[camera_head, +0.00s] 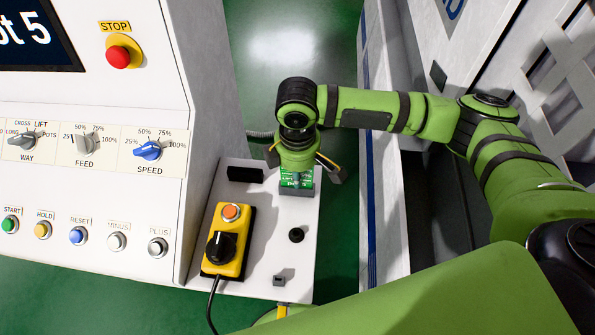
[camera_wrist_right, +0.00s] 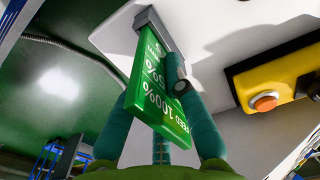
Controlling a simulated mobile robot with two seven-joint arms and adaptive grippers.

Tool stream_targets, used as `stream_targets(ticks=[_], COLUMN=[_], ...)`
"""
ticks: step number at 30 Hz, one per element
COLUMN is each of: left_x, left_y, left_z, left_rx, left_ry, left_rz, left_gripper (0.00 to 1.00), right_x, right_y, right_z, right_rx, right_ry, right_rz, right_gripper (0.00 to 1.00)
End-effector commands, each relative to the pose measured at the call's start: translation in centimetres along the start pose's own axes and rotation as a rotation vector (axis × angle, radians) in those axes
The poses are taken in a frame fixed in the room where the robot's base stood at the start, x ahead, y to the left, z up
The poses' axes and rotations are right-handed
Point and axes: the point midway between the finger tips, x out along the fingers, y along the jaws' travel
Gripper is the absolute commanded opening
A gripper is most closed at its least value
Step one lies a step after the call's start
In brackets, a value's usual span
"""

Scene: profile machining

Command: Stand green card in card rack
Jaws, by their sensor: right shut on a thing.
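The green card (camera_head: 297,177), printed with white text and percent figures, is upright at the far right part of the white console top. It also shows large in the right wrist view (camera_wrist_right: 155,85). My right gripper (camera_head: 298,166) is shut on the card, with teal fingers on either side of it in the wrist view. The grey card rack (camera_head: 296,191) is directly below the card; it also shows in the wrist view (camera_wrist_right: 150,17). The card's far end meets the rack's slot; how deep it sits is hidden.
A yellow control box (camera_head: 228,242) with an orange button and black knob stands left of the rack. The machine panel (camera_head: 90,215) rises at left.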

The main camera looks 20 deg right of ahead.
Motion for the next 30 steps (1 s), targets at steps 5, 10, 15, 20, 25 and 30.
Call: stream_targets(ticks=[5,10,15,20,25,30], left_x=[0.0,0.0,0.0,0.0,0.0,0.0], left_y=[0.0,0.0,0.0,-0.1,-0.1,0.0], left_z=[0.0,0.0,0.0,0.1,0.1,0.1], left_rx=[0.000,0.000,0.000,-0.001,-0.001,0.000], left_ry=[0.000,0.000,0.000,-0.002,-0.001,-0.001], left_rz=[0.000,0.000,0.000,-0.002,-0.001,0.000], left_gripper=[0.00,0.00,0.00,0.00,0.00,0.00], right_x=[0.0,0.0,0.0,-0.3,-2.4,-6.1], right_y=[0.0,0.0,0.0,0.0,0.1,0.1], right_z=[0.0,0.0,0.0,0.0,-0.1,-0.1], right_rx=[0.000,0.000,0.000,0.000,-0.002,-0.001], right_ry=[0.000,0.000,0.000,0.001,0.004,0.004], right_rz=[0.000,0.000,0.000,0.001,0.004,0.004], right_gripper=[0.00,0.41,0.41,0.41,0.41,0.41])
